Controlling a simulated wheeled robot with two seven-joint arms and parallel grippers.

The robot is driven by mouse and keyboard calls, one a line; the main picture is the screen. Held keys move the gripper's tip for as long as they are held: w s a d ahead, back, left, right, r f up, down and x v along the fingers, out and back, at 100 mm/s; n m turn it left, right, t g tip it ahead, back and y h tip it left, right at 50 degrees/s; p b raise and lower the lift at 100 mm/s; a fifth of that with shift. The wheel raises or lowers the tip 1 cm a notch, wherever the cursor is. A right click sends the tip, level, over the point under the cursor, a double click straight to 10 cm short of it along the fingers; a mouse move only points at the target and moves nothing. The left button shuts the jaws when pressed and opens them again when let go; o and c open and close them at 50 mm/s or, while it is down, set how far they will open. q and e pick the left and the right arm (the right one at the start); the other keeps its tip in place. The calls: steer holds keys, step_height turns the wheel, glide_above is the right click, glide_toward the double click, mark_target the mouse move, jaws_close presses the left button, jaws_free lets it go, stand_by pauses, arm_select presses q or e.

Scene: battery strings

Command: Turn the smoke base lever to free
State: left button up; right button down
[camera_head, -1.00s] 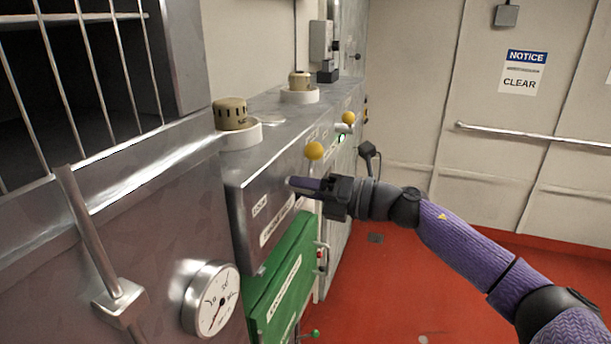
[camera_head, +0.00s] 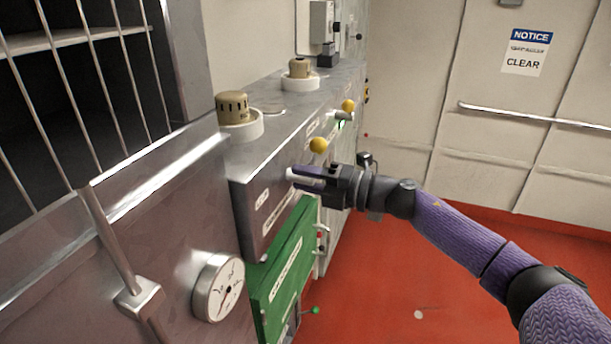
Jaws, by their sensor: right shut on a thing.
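My right gripper (camera_head: 315,182) is at the front face of the metal cabinet, just below a yellow ball knob (camera_head: 318,145). Its jaws are shut on a pale bar, which looks like the lever; the fingers hide most of it. I cannot tell how the bar joins the cabinet or read its position. Two tan, slotted smoke heads sit in white round bases on the cabinet top: a near one (camera_head: 232,107) and a farther one (camera_head: 299,68). My left gripper is not in view.
A second yellow knob (camera_head: 348,105) is farther along the cabinet. A green panel (camera_head: 285,265) and a round gauge (camera_head: 218,287) are below and nearer. A barred metal rack fills the left. Red floor (camera_head: 400,290) is open to the right.

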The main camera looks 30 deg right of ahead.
steer(key=shift+c, duration=2)
jaws_free()
steer(key=b+v, duration=0.4)
steer(key=v, duration=0.6)
steer(key=shift+f+b, duration=0.15)
steer(key=shift+b, duration=0.15)
